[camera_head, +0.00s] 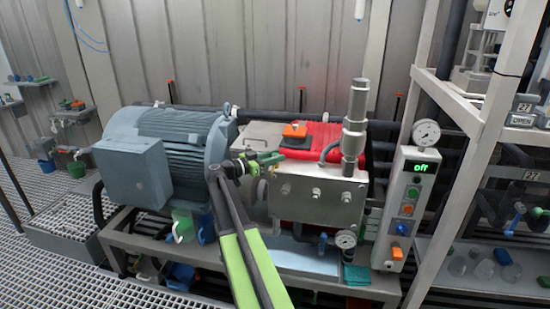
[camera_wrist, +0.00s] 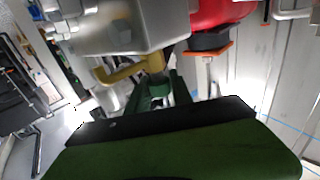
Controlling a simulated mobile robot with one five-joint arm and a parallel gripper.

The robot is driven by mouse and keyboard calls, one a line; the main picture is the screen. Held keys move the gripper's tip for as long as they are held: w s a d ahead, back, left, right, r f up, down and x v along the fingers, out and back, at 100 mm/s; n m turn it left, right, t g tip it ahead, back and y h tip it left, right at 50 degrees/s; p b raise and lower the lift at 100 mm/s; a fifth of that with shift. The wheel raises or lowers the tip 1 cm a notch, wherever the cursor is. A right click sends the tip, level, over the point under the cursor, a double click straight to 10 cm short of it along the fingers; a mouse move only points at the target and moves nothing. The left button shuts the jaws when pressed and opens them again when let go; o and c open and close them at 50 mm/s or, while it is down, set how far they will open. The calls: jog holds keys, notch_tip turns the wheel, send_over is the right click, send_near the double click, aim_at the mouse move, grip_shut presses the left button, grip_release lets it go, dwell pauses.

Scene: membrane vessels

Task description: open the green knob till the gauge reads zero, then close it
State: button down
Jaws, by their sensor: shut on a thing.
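My gripper (camera_head: 252,163) reaches up from the front of the machine to the left side of the steel pump block. In the head view it is shut on what looks like the green knob (camera_head: 270,158), and the fingers partly hide it. In the wrist view the green knob (camera_wrist: 158,89) sits between my fingers, below a brass pipe fitting (camera_wrist: 125,72). A round white gauge (camera_head: 426,132) stands on top of the control box; its needle is too small to read. A second gauge (camera_head: 345,240) sits low on the pump front, also unreadable.
The control box (camera_head: 407,205) shows "off" in green, above several coloured buttons. A large grey-blue motor (camera_head: 165,155) stands left of my gripper. The steel pump block (camera_head: 318,193) is right of it. An orange-topped part (camera_head: 295,130) lies just behind. A shelf frame stands at right.

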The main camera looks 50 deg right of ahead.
jog(key=shift+w+m+g+y, duration=0.1)
jog(key=shift+m+g+y, duration=0.5)
jog(key=shift+m+g, duration=0.8)
jog(key=shift+g, duration=0.4)
jog(key=c, duration=1.1)
grip_release()
jog(key=v, duration=1.7)
jog(key=shift+a, duration=0.15)
jog(key=shift+w, duration=0.1)
